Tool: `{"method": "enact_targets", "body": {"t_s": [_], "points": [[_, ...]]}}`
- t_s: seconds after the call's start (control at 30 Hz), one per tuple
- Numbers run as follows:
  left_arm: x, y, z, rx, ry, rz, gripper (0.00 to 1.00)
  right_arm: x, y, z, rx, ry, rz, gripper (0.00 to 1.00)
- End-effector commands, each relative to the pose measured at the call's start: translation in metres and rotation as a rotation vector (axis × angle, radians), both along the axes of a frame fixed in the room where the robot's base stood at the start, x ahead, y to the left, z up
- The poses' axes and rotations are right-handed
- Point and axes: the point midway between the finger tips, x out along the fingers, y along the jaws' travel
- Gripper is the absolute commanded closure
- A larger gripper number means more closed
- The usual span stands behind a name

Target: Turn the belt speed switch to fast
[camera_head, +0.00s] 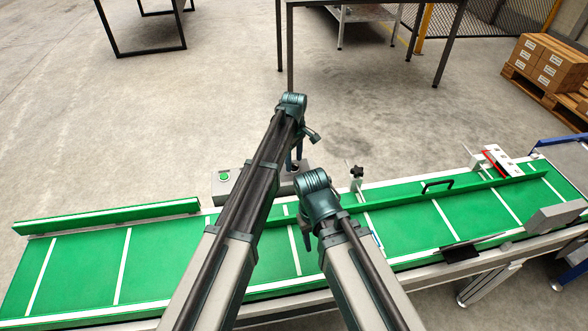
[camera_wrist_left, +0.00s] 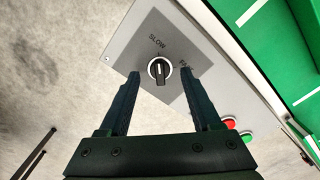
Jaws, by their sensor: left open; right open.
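The belt speed switch (camera_wrist_left: 159,70) is a black knob with a pale ring on a grey panel (camera_wrist_left: 125,50). In the head view my left gripper (camera_head: 296,163) is over the control box (camera_head: 219,187). My right gripper (camera_head: 308,222) is open and empty above the belt.
The green conveyor belt (camera_head: 85,270) runs along the near side of the box. A red button (camera_wrist_left: 229,122) and a green button (camera_wrist_left: 246,134) sit on the same panel. A black handle (camera_head: 438,183) and a red-white fixture (camera_head: 495,161) stand along the belt at right.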

Motion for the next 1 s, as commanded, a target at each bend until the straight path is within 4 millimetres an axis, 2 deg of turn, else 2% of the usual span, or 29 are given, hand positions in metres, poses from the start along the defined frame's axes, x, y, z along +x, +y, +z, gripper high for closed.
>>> {"method": "enact_targets", "body": {"t_s": [0.03,0.1,0.4,0.7,0.77,1.0], "points": [[0.0000,0.0000,-0.0079,0.000,0.000,0.000,0.35,0.0001,0.0000,-0.0079,0.000,0.000,0.000,0.50],[-0.0001,0.0001,-0.0100,0.000,0.000,0.000,0.35,0.0001,-0.0001,-0.0099,-0.001,0.000,0.000,0.50],[0.0000,0.0000,-0.0092,0.000,0.000,0.000,0.37,0.0000,-0.0002,-0.0091,-0.001,0.000,0.000,0.50],[0.0000,0.0000,-0.0092,0.000,0.000,0.000,0.91,0.0000,-0.0002,-0.0092,-0.001,0.000,0.000,0.50],[0.0000,0.0000,-0.0092,0.000,0.000,0.000,1.00,0.0000,-0.0002,-0.0092,-0.001,0.000,0.000,0.50],[0.0001,-0.0001,-0.0093,0.000,0.000,-0.005,1.00,0.0000,-0.0001,-0.0092,-0.001,0.000,0.000,0.50]]}}
